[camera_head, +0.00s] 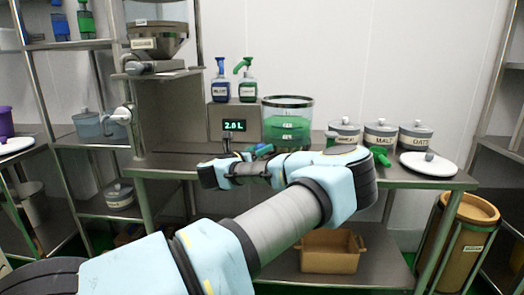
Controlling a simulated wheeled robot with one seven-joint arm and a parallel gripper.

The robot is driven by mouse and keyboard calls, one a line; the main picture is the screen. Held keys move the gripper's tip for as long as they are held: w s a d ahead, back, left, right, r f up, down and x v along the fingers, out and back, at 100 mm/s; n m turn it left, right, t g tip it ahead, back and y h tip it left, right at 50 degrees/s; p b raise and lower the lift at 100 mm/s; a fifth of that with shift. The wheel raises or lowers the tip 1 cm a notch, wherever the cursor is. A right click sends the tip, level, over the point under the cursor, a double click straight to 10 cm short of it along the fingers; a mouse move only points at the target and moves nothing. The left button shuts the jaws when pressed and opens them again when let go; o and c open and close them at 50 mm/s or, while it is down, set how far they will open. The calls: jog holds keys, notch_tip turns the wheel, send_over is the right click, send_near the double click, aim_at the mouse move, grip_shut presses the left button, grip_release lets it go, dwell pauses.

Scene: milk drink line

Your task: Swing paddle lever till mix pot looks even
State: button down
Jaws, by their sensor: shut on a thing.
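The mix pot (288,108) is a clear, dark-rimmed vessel standing on the steel bench, with green liquid in its lower part. Pale marks show on its front; the picture is too small to tell how even the liquid is. My gripper (240,153) is at the pot's lower left, in front of the display, largely hidden by my own wrist. It is shut on what appears to be the paddle lever (263,150), a small green and blue handle beside the pot. The fingertips and the paddle itself are not clearly visible.
A display (235,126) reads 2.0 L. Blue (220,88) and green (246,88) pump bottles stand behind it. Lidded canisters (380,134), a green handle (380,156) and a white lid (428,163) are to the right. My arm crosses the bench front.

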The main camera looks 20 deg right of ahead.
jog(key=shift+c, duration=1.9)
grip_release()
jog(key=b+v, duration=0.2)
jog(key=v, duration=0.8)
jog(key=shift+s+a, duration=0.25)
jog(key=shift+a, duration=0.05)
jog(key=shift+r, duration=0.1)
